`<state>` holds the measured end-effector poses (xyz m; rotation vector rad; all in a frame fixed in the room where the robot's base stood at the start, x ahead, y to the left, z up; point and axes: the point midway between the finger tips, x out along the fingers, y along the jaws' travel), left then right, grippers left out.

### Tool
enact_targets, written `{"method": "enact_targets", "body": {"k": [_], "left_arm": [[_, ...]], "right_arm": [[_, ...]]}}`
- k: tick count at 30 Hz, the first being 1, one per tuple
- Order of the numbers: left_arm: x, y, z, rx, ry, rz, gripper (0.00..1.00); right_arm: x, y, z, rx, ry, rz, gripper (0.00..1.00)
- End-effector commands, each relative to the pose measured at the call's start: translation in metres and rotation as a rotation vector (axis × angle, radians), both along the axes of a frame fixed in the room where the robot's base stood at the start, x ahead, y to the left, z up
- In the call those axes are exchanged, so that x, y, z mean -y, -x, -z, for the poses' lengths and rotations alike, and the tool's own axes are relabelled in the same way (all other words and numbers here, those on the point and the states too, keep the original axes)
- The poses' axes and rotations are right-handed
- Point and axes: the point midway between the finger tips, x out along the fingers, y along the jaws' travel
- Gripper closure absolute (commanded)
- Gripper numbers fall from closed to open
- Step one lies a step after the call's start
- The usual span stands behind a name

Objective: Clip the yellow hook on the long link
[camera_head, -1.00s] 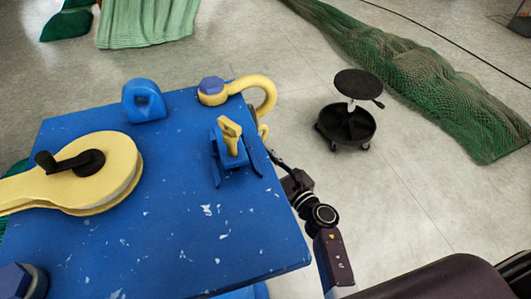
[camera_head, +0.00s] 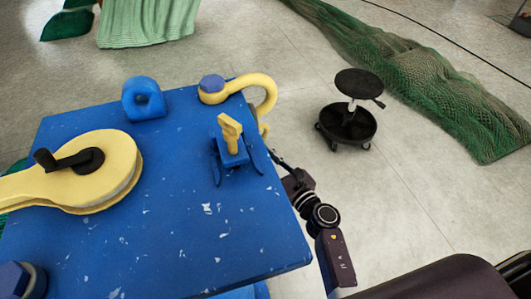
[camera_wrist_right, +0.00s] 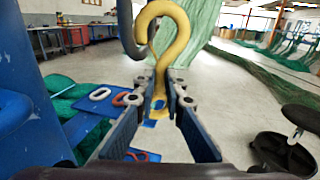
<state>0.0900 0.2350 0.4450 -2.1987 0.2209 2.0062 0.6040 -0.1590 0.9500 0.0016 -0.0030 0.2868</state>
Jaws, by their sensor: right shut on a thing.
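A yellow hook (camera_wrist_right: 168,35) stands upright in the right wrist view, its curved top near the upper edge and its lower part between my fingers. My right gripper (camera_wrist_right: 162,88) is shut on it. A dark grey loop (camera_wrist_right: 130,35) hangs beside the curve on the left; I cannot tell whether it is the long link or whether they touch. In the head view, a yellow curved piece with a blue bolt (camera_head: 245,88) sits at the table's far right corner, and a small yellow bit (camera_head: 264,129) shows below it. My left gripper is out of view.
The blue table (camera_head: 180,230) carries a yellow pulley block (camera_head: 105,150), a blue eye (camera_head: 144,99) and a yellow lever (camera_head: 231,131) in a bracket. A black stool (camera_head: 350,120) and green net (camera_head: 430,85) are on the floor. White and red links (camera_wrist_right: 101,94) lie on a blue surface.

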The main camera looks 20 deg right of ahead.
Motion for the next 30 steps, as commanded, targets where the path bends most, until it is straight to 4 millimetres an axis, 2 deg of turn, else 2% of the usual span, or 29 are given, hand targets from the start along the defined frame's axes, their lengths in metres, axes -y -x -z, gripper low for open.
{"method": "enact_targets", "body": {"k": [30], "left_arm": [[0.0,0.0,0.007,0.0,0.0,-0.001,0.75]], "right_arm": [[-0.013,0.006,0.003,0.004,-0.002,-0.001,1.0]]}}
